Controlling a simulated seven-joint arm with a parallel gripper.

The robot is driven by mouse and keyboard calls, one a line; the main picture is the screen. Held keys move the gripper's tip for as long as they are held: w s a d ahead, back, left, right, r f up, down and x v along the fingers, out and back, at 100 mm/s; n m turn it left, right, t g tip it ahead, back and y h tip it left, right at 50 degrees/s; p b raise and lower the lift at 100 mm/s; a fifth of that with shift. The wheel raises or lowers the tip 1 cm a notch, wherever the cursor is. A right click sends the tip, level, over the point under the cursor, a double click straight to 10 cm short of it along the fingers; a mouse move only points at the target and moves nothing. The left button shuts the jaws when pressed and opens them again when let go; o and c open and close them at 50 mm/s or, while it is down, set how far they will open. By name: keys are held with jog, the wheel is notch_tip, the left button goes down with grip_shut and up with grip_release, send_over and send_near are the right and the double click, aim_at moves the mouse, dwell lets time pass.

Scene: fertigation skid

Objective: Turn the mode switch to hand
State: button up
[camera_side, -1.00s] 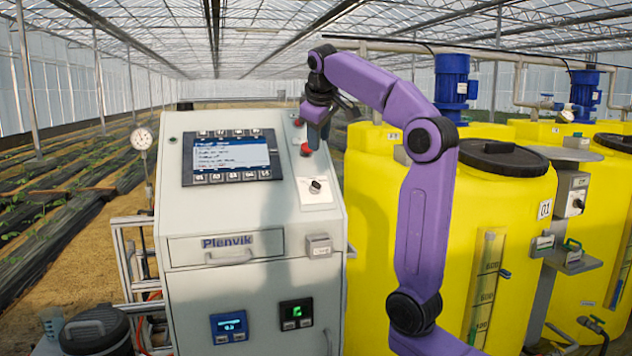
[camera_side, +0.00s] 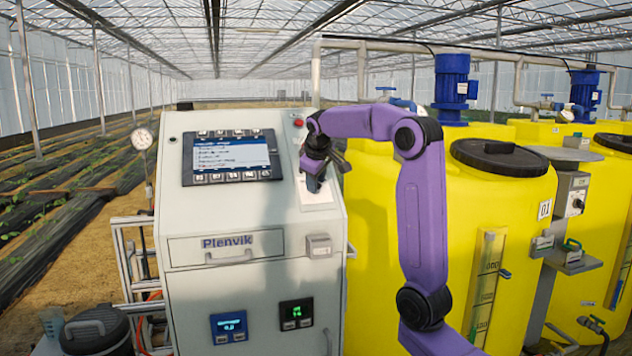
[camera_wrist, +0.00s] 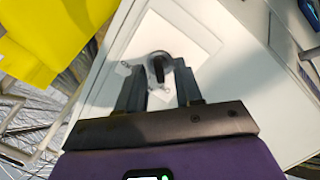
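The mode switch (camera_wrist: 158,68) is a small dark-handled knob on a round, light base, set on a white plate (camera_wrist: 172,45) of the cabinet's sloped face. In the wrist view it shows between and just beyond my two fingertips. My gripper (camera_wrist: 158,84) is open, with one finger on each side of the switch and visible gaps; I cannot tell how deep the fingers reach. In the side view my gripper (camera_side: 315,182) is at the white plate (camera_side: 318,200) and hides the switch. The position labels are too small to read.
The grey cabinet (camera_side: 190,295) carries a lit display (camera_side: 232,154) left of my gripper. A red button (camera_side: 298,123) is above it, and a small grey box (camera_side: 319,246) sits below. Yellow tanks (camera_side: 500,215) stand close on the right.

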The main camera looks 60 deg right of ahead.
jog(key=shift+w+d+f, duration=0.1)
jog(key=shift+f, duration=0.1)
grip_shut()
jog(key=shift+m, duration=0.3)
jog(key=m, duration=0.3)
jog(key=shift+d+r+y, duration=0.1)
jog(key=shift+y, duration=0.2)
jog(key=shift+m+t+y, duration=0.3)
jog(key=shift+m+t, duration=0.1)
jog(key=shift+m, duration=1.9)
